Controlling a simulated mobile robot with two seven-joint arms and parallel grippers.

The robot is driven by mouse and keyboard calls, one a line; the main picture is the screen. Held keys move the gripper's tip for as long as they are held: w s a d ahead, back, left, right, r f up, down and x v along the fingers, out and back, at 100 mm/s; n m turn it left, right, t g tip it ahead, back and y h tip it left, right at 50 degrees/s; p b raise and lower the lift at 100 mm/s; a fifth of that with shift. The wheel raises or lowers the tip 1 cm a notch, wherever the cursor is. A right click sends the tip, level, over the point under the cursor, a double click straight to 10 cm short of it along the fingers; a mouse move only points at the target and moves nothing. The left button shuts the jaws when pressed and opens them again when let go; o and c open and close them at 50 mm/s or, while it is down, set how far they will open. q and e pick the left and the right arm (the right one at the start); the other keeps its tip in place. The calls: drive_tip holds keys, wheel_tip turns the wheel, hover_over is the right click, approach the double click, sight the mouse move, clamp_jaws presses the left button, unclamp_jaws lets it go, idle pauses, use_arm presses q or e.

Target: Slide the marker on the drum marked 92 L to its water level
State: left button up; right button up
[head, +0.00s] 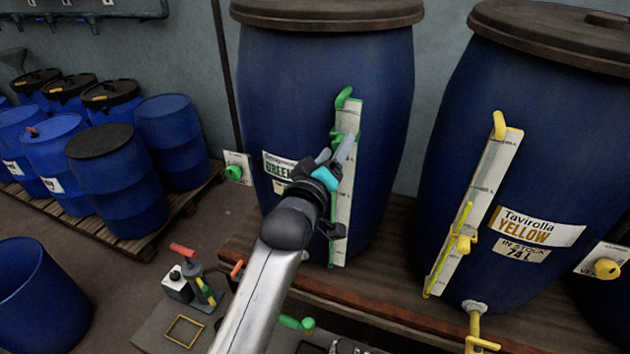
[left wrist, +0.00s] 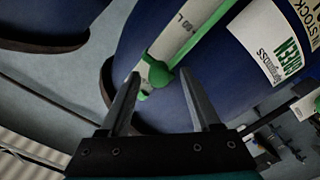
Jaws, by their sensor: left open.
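A blue drum (head: 262,85) with a brown lid has a "Green" label (head: 280,166); its litre figure is hidden behind my arm, so I cannot read 92 L. A pale gauge strip (head: 342,215) runs up its front. The drum's green marker (left wrist: 157,73) is on the strip, and part of it shows beyond my fingers in the head view (head: 337,136). My left gripper (head: 340,153) is open at the strip. In the left wrist view its fingers (left wrist: 160,84) stand either side of the marker, with gaps. I cannot make out the water level. My right gripper is not in view.
A second drum (head: 450,130), labelled Tavirolla Yellow, 74 L, stands right with a yellow marker (head: 463,243) on its gauge. Both drums stand on a wooden platform (head: 385,290). Small blue drums (head: 115,180) stand on a pallet at left. A low surface with tools (head: 190,283) lies below my arm.

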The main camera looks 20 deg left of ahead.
use_arm(q)
drive_tip(key=s+b, duration=0.1)
drive_tip(key=s, duration=1.2)
drive_tip(key=shift+s, duration=0.1)
drive_tip(key=d+f+m+g+h+b, duration=0.1)
drive_tip(key=d+f+m+g+b, duration=0.15)
drive_tip(key=f, duration=1.05)
drive_tip(key=d+f+m+g+b, duration=0.1)
drive_tip(key=f+g+b, duration=0.15)
drive_tip(key=f, duration=1.15)
drive_tip(key=s+f+m+g+b, duration=0.15)
drive_tip(key=s+f, duration=0.25)
drive_tip(key=f, duration=0.6)
drive_tip(key=s+f+m+g+b, duration=0.1)
drive_tip(key=s+f+g+b, duration=0.15)
drive_tip(key=f, duration=0.75)
drive_tip(key=s+a+f+m+g+b, duration=0.2)
drive_tip(key=s+f+g+b, duration=0.1)
drive_tip(key=s+f, duration=1)
drive_tip(key=s+a+f+m+g+y+b, duration=0.1)
drive_tip(key=s+a+f+m+g+b, duration=0.2)
drive_tip(key=s+f, duration=1)
drive_tip(key=s+g+b, duration=0.1)
drive_tip(key=s+g, duration=0.1)
drive_tip(key=s, duration=0.2)
drive_tip(key=shift+s+a, duration=0.2)
drive_tip(key=shift+a, duration=0.1)
